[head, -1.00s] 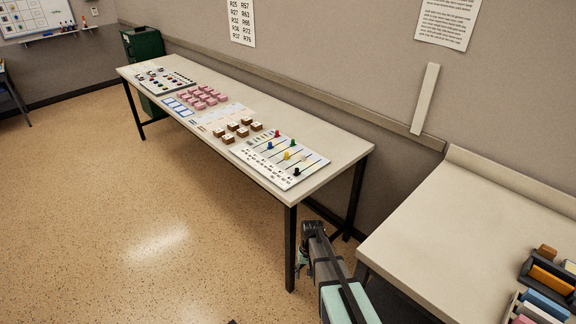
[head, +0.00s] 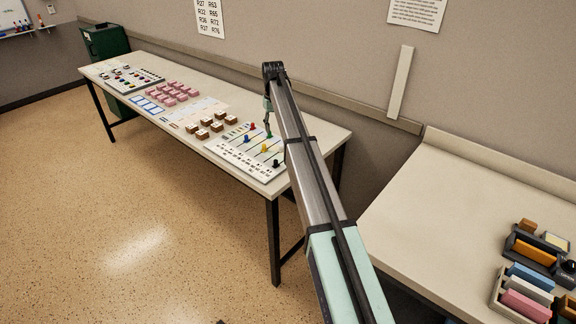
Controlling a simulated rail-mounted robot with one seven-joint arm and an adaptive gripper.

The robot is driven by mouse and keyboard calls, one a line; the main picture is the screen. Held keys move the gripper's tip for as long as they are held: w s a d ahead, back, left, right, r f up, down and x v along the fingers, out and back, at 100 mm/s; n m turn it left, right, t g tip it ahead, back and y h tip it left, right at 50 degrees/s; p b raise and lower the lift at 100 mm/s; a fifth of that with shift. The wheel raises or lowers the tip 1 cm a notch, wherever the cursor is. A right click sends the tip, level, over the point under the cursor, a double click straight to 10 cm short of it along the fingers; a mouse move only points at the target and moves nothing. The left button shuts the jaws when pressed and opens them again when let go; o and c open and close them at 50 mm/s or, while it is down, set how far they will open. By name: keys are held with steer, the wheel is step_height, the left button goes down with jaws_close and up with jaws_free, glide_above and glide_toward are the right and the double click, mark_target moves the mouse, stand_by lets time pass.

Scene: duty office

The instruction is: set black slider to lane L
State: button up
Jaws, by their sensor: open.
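The white slider board (head: 232,149) lies at the near right end of the long table, with dark slots and coloured knobs on it. The black slider (head: 276,163) is at the board's near right side, in the slot closest to the table end. Its lane letters are too small to read. My gripper (head: 268,127) points down over the board's far part, close to the green knob (head: 268,135), farther back than the black slider. It appears empty; its fingers are tiny here.
A yellow knob (head: 264,149), blue knob (head: 247,138) and red knob (head: 253,126) stand on the same board. Brown blocks (head: 205,121) and pink blocks (head: 165,93) lie farther left on the table. A second desk (head: 430,200) at right holds trays of coloured items.

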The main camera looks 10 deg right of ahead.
steer(key=p, duration=0.5)
glide_toward(276, 163)
steer(key=f, duration=0.6)
steer(key=w+f, duration=0.1)
steer(key=f, duration=0.2)
jaws_close()
steer(key=shift+w+d, duration=0.1)
